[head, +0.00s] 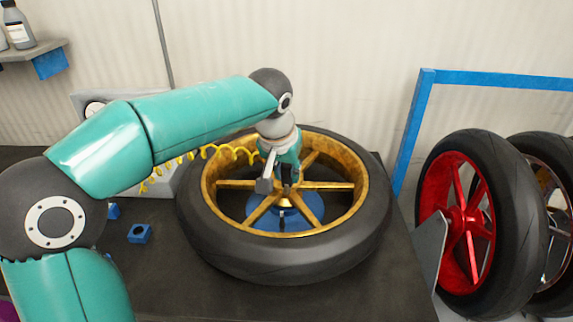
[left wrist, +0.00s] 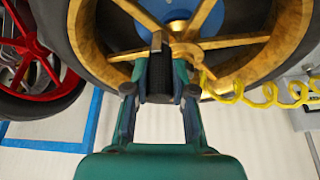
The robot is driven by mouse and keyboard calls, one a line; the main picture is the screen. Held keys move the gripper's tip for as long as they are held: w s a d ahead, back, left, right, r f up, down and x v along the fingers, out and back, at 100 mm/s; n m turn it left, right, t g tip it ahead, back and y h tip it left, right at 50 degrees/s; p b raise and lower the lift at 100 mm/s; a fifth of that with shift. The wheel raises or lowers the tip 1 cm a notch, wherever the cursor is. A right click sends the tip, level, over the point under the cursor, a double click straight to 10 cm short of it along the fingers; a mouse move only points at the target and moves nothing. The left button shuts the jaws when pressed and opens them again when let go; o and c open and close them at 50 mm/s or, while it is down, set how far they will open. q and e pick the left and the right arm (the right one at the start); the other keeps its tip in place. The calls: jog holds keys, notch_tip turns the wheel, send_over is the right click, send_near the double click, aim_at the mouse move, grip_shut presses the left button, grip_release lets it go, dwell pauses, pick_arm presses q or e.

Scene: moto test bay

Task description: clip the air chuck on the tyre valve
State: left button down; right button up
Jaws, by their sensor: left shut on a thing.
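The tyre (head: 300,262) lies flat with its gold spoked wheel (head: 235,184) around a blue centre stand (head: 312,205). My left gripper (head: 284,178) is above the spokes near the wheel's middle. In the left wrist view my left gripper (left wrist: 160,88) is shut on the air chuck, whose black ribbed body (left wrist: 160,72) sits between the fingers. A yellow coiled hose (left wrist: 245,92) runs from near the chuck to the right. I cannot make out the tyre valve in either view. Whether the chuck touches the wheel is unclear. My right gripper is not in view.
A red wheel with a black tyre (head: 507,195) stands at the right by a blue frame (head: 412,125). A small blue block (head: 139,233) lies on the dark bench (head: 215,300). A gauge unit (head: 93,107) is partly hidden behind my left arm. Bottles stand on a shelf (head: 30,52).

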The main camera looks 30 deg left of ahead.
pick_arm(q)
jog(key=shift+s+a+f+b, duration=0.3)
jog(key=shift+f+b, duration=0.2)
jog(key=shift+f, duration=0.1)
notch_tip(320, 180, down, 4)
jog(key=b, duration=0.3)
jog(key=shift+a+f+b, duration=0.1)
jog(key=shift+f+b, duration=0.05)
jog(key=shift+b, duration=0.15)
jog(key=shift+s, duration=0.2)
dwell(0.8)
jog(key=shift+f+b, duration=0.65)
jog(key=shift+f, duration=0.15)
dwell(2.0)
jog(key=c, duration=0.9)
grip_release()
jog(key=o, duration=0.4)
